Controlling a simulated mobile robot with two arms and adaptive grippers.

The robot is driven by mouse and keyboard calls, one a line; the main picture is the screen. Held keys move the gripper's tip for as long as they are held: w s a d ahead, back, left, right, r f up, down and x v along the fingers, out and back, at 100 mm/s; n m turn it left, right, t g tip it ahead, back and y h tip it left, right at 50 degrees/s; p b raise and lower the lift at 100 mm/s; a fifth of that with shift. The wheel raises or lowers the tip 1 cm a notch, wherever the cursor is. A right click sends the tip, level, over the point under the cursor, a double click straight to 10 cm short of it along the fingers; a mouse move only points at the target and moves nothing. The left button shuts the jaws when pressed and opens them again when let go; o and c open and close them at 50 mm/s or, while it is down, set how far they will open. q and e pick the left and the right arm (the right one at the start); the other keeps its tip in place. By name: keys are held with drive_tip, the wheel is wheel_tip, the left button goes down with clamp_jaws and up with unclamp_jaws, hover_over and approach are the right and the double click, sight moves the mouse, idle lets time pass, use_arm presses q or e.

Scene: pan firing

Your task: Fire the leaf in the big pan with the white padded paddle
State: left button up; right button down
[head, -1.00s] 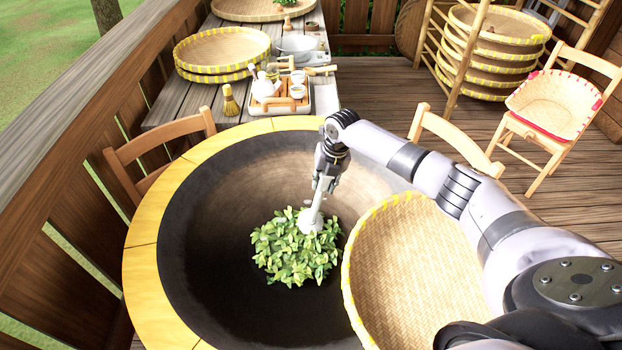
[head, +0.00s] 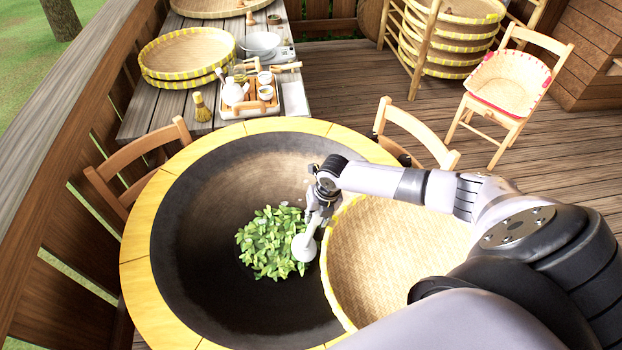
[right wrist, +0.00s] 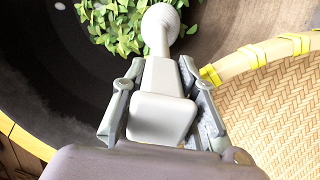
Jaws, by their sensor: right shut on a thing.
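The big dark pan (head: 200,270) has a yellow rim and holds a heap of green leaf (head: 268,243) near its middle. My right gripper (head: 318,212) is shut on the white padded paddle (head: 304,247), whose round head is at the right edge of the leaf heap. In the right wrist view the paddle (right wrist: 161,100) sits between both fingers (right wrist: 160,105), its head beside the leaves (right wrist: 110,22). Whether the head touches the pan's surface I cannot tell. My left gripper is not in view.
A large woven basket (head: 385,255) stands against the pan's right side, close to my right arm. A wooden chair (head: 415,135) is behind it. A table with a tea tray (head: 250,103) and flat baskets (head: 187,58) is at the back left.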

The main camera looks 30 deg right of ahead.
wheel_tip(320, 180, up, 22)
drive_tip(key=shift+w+f+p, duration=0.25)
drive_tip(key=shift+w+p, duration=0.05)
idle(0.6)
idle(0.5)
drive_tip(key=c, duration=1.8)
unclamp_jaws()
clamp_jaws()
drive_tip(key=shift+w+d, duration=0.1)
